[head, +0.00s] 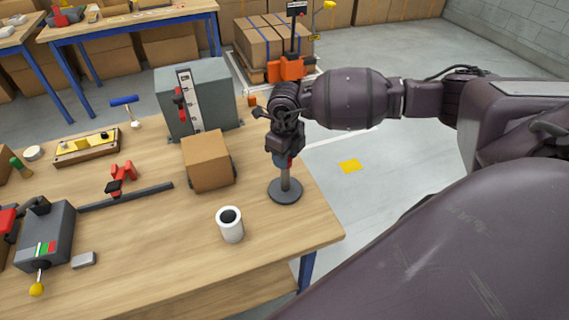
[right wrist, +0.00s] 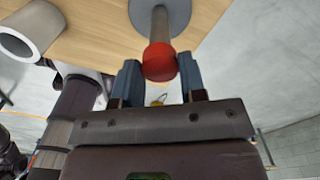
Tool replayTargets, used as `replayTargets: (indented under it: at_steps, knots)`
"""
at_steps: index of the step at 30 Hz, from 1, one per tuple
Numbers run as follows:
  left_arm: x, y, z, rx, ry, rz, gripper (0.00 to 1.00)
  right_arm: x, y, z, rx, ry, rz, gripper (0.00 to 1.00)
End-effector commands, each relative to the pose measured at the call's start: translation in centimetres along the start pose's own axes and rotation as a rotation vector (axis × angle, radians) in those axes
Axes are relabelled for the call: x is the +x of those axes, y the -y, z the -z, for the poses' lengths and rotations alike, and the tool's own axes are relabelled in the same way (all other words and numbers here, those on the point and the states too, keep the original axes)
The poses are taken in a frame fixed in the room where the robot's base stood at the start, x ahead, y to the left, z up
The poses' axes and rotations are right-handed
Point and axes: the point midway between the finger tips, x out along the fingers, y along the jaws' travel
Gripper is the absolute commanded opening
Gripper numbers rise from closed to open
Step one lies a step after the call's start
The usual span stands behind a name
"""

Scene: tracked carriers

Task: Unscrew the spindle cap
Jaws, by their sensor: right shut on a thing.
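The spindle stands upright on the bench at its right end, a grey post (head: 285,184) on a round dark base (head: 285,194). Its red cap (right wrist: 160,62) sits at the top of the post (right wrist: 161,25) in the right wrist view. My right gripper (head: 285,154) comes down over the post from above, and its two blue-grey fingers (right wrist: 160,66) are shut on the cap from both sides. In the head view the fingers mostly hide the cap. My left gripper is in neither view.
A white cup (head: 231,231) stands left of the spindle, also in the right wrist view (right wrist: 30,35). A cardboard box (head: 208,161) and a grey cabinet (head: 205,95) stand behind. A grey lever box (head: 45,238) is at left. The front bench is mostly clear.

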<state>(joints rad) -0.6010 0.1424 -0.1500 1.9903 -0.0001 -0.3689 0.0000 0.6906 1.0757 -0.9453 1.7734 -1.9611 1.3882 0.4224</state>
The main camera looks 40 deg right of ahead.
Motion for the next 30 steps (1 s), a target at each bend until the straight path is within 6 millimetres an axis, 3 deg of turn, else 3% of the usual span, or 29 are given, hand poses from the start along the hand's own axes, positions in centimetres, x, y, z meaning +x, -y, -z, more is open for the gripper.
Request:
replayTargets:
  at_steps: [14, 30]
  knots:
    - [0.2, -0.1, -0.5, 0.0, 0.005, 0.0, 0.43, 0.1, 0.0, 0.0, -0.081, -0.001, 0.0, 0.18]
    - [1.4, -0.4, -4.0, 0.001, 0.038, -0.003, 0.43, 0.4, 0.0, 0.1, -0.631, -0.004, -0.002, 0.18]
